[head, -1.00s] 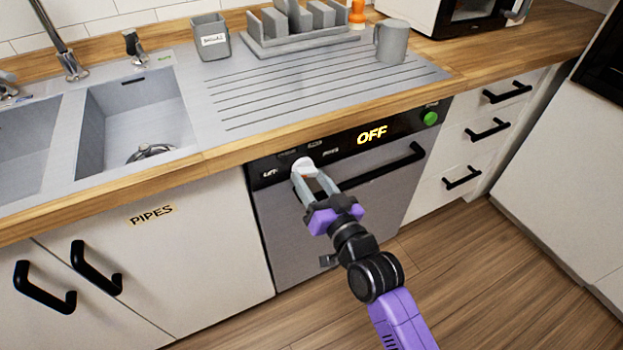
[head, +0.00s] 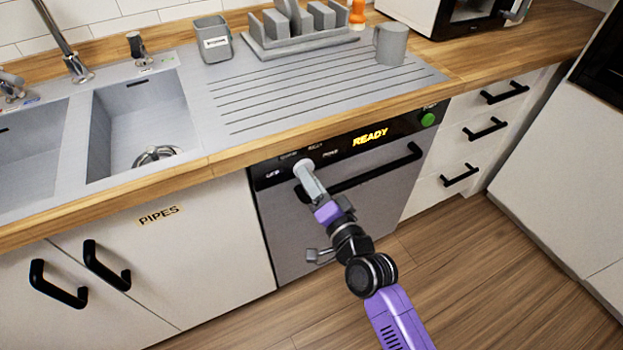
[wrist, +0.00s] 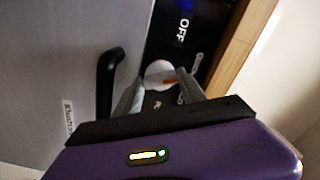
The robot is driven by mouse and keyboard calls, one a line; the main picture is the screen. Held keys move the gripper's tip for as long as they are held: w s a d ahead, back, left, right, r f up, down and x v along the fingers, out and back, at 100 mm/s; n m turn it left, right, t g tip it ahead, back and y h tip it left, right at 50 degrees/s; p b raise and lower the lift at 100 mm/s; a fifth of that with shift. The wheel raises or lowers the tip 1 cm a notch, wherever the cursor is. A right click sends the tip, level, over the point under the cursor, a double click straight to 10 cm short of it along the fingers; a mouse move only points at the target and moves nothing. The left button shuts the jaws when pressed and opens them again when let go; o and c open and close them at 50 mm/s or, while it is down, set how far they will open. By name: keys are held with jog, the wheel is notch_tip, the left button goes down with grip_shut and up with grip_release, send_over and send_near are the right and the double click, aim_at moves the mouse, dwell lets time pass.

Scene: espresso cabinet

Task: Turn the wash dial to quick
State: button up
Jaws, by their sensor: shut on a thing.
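The wash dial (wrist: 160,70) is a white round knob with an orange mark, on the dishwasher's black panel. In the head view my gripper (head: 309,178) is at the dial (head: 303,165), its fingers seen nearly edge-on. In the wrist view the grey fingers of my gripper (wrist: 160,88) are shut on the dial from both sides. Small labels ring the dial, too small to read surely, so its setting is unclear.
The dishwasher's black bar handle (head: 375,172) runs just below and right of the dial, close to my gripper. A green button (head: 428,119) is at the panel's right end. The wooden counter edge (head: 300,130) overhangs above. The floor in front is clear.

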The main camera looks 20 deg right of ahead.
jog(key=shift+m, duration=0.4)
jog(key=o, duration=1.4)
jog(key=shift+c, duration=0.2)
jog(key=s, duration=0.7)
jog(key=shift+s+d+b, duration=0.2)
jog(key=shift+s+b, duration=0.15)
jog(key=shift+s, duration=0.05)
